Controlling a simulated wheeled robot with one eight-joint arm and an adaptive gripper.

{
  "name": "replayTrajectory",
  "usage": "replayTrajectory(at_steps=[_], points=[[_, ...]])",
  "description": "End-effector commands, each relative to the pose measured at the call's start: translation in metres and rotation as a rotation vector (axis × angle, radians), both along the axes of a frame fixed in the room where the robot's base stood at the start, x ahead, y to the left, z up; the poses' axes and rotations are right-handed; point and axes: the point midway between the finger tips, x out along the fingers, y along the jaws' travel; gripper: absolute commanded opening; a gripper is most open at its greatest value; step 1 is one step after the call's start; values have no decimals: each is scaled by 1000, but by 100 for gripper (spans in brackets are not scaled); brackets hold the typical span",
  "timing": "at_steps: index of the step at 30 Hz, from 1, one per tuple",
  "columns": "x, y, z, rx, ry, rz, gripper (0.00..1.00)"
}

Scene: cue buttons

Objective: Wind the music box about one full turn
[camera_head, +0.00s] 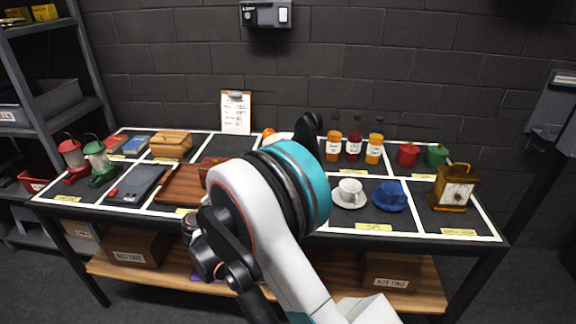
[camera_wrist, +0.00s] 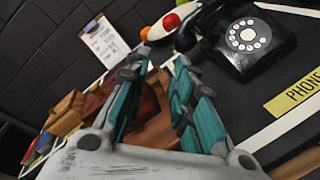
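A dark red-brown wooden box (camera_head: 207,166), which looks like the music box, shows on the table's middle left, partly covered by my arm. In the wrist view the red-brown box (camera_wrist: 98,97) is partly hidden behind my left finger; no crank or key can be made out. My gripper (camera_wrist: 163,58) has its two teal fingers apart, with nothing held between them. Brown wood (camera_wrist: 155,128) shows below and beyond the gap. In the head view my gripper is hidden behind my arm.
A black telephone (camera_wrist: 245,38) stands close to my right finger. A clipboard (camera_head: 236,112) leans at the back. A tan box (camera_head: 171,145), a wooden board (camera_head: 180,186), bottles (camera_head: 354,146), cups (camera_head: 349,194) and a clock (camera_head: 453,187) stand in white-outlined table areas.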

Motion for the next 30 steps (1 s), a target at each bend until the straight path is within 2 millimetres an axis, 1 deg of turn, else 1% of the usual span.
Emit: replayTrajectory(at_steps=[1, 9, 21, 24, 30], points=[[2, -9, 5, 19, 3, -12, 23], [12, -53, 25, 126, 18, -75, 23], [17, -119, 53, 290, 31, -174, 23], [17, -134, 59, 327, 33, -198, 23], [17, -155, 67, 381, 34, -231, 23]])
